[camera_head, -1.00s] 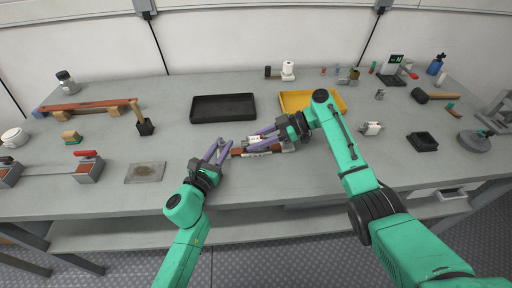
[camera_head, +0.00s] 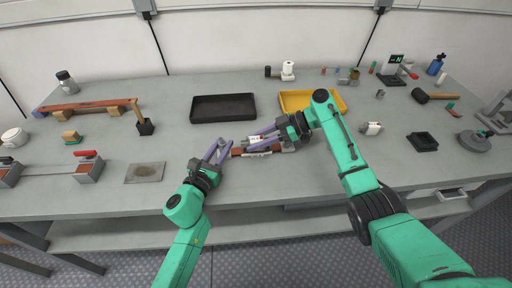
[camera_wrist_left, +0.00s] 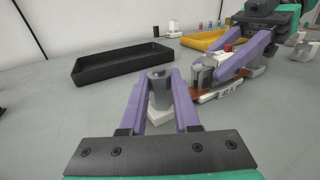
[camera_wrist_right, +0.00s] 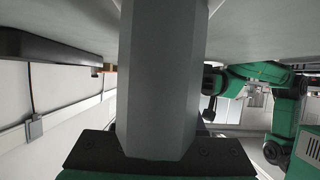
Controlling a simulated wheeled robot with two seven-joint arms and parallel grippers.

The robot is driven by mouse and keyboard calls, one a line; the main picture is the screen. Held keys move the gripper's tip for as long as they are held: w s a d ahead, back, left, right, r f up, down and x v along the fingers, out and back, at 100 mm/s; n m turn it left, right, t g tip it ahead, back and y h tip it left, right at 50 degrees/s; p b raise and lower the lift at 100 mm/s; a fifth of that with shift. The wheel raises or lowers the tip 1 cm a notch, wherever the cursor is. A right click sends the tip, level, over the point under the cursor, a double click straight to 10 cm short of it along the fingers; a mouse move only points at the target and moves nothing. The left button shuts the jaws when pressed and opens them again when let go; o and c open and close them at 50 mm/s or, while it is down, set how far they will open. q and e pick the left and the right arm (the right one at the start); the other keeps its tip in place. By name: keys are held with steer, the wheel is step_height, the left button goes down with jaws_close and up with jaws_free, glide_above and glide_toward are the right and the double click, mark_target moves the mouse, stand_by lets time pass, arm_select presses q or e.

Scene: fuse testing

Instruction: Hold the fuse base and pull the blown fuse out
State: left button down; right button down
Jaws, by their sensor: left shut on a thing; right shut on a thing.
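The fuse base (camera_head: 239,152) is a brown block with a pale front label, lying on the bench at centre; its label also shows in the left wrist view (camera_wrist_left: 229,91). My left gripper (camera_head: 222,148) is shut at the base's left end, around a grey metal piece with a white foot (camera_wrist_left: 158,113); a finger hides how this joins the brown block. My right gripper (camera_head: 259,139) is shut on the white fuse (camera_head: 257,141) over the base. Its fingers hide much of the fuse and whether it touches the clips. In the right wrist view, a grey block hides the fingertips.
A black tray (camera_head: 223,119) and a yellow tray (camera_head: 335,109) stand behind the grippers. A flat plate (camera_head: 145,180) lies at left. A white-and-grey part (camera_head: 372,128) and a small black tray (camera_head: 422,141) stand at right. The bench front is clear.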

mark_target(256, 138)
arm_select(q)
steer(key=shift+a+f, duration=0.1)
steer(key=shift+f, duration=0.15)
arm_select(e)
steer(key=shift+w+d+r, duration=0.15)
steer(key=shift+w+r, duration=0.15)
steer(key=shift+r, duration=0.05)
stand_by(0.7)
arm_select(q)
steer(key=shift+w+f, duration=0.1)
arm_select(e)
steer(key=shift+r, duration=0.6)
steer(key=shift+s+r, duration=0.15)
steer(key=shift+r, duration=0.45)
arm_select(q)
steer(key=shift+r, duration=0.2)
arm_select(e)
steer(key=shift+s+r, duration=0.1)
steer(key=shift+r, duration=1.05)
arm_select(q)
steer(key=shift+r, duration=0.1)
arm_select(e)
steer(key=v, duration=0.7)
steer(key=shift+w+d+r, duration=0.2)
steer(key=shift+w+r, duration=0.2)
steer(key=shift+r, duration=0.05)
